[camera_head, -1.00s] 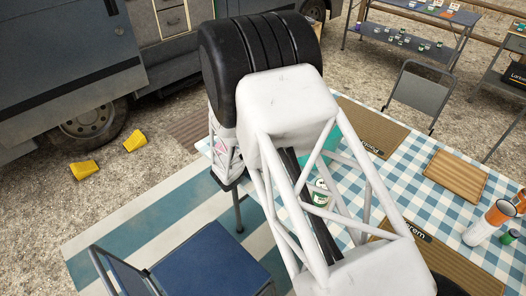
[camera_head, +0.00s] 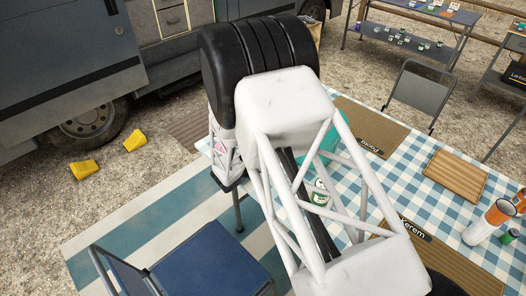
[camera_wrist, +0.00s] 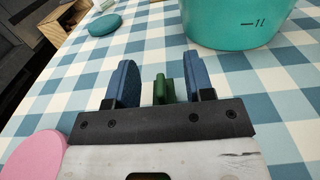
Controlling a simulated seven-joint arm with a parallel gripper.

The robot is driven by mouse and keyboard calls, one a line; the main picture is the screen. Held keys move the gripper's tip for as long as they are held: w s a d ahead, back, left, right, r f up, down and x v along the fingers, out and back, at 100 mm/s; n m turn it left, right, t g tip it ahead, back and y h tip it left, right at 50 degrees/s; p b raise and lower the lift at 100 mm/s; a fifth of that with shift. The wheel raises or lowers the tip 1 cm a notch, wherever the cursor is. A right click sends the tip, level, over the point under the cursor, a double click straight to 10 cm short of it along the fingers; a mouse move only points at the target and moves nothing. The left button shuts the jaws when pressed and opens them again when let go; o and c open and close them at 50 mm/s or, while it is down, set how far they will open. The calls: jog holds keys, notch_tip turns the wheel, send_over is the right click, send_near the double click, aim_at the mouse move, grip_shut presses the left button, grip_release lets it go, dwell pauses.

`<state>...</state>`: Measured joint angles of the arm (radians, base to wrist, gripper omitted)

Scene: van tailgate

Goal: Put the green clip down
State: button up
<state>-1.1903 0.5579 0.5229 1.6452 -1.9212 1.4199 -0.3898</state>
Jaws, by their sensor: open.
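In the wrist view the green clip (camera_wrist: 164,89) stands between the two blue fingers of my gripper (camera_wrist: 160,75). My gripper is open, with a gap showing on each side of the clip. The checked tablecloth (camera_wrist: 90,65) lies beneath and beyond them. Whether the clip's underside touches the cloth is hidden by the gripper. In the head view my arm hides both the clip and my fingers.
A teal measuring container (camera_wrist: 235,25) stands close at the right, ahead of the fingers. A teal disc (camera_wrist: 105,25) lies ahead at the left, and a pink disc (camera_wrist: 35,155) is near left. Placemats, a wooden board (camera_head: 455,175) and a green-white can (camera_head: 320,192) occupy the table.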

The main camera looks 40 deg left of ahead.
jog(key=shift+r, duration=0.15)
jog(key=s, duration=1.2)
dwell(0.8)
